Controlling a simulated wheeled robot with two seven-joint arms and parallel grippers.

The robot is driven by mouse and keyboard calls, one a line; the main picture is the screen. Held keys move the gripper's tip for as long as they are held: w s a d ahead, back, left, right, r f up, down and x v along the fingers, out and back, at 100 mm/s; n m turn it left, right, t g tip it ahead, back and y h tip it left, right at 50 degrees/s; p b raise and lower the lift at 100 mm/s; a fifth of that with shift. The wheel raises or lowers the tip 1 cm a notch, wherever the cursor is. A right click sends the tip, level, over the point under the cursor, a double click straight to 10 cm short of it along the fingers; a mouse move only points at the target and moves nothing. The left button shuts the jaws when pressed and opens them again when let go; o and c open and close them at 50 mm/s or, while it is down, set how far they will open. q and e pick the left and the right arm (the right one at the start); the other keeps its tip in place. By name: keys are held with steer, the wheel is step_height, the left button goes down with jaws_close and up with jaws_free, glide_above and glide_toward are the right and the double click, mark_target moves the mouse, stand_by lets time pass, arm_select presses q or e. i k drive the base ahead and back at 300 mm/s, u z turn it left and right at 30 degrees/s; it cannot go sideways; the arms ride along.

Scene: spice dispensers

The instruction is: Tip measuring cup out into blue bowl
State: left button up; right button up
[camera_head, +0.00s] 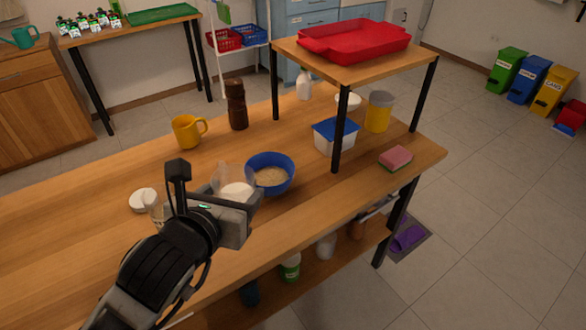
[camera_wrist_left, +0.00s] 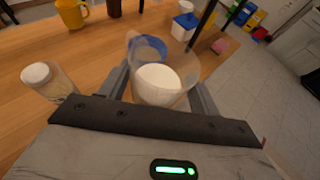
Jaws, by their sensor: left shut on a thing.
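My left gripper (camera_wrist_left: 160,92) is shut on the clear measuring cup (camera_head: 233,180), with a finger on either side of it. The cup holds white contents and looks about upright. The blue bowl (camera_head: 286,183) stands on the table just to the right of the cup in the head view and holds something beige. In the left wrist view the bowl (camera_wrist_left: 150,43) shows just beyond the cup, partly hidden by it. My right gripper is in neither view.
A jar with a white lid (camera_wrist_left: 38,76) stands left of my left gripper. A yellow mug (camera_head: 186,131) and a brown bottle (camera_head: 236,104) stand behind. A blue-lidded container (camera_head: 334,139) and a sponge (camera_head: 395,158) lie right, near a raised shelf with a red tray (camera_head: 354,42).

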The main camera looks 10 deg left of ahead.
mark_target(273, 171)
steer(key=z, duration=0.85)
steer(key=i, duration=0.55)
steer(key=u, duration=0.8)
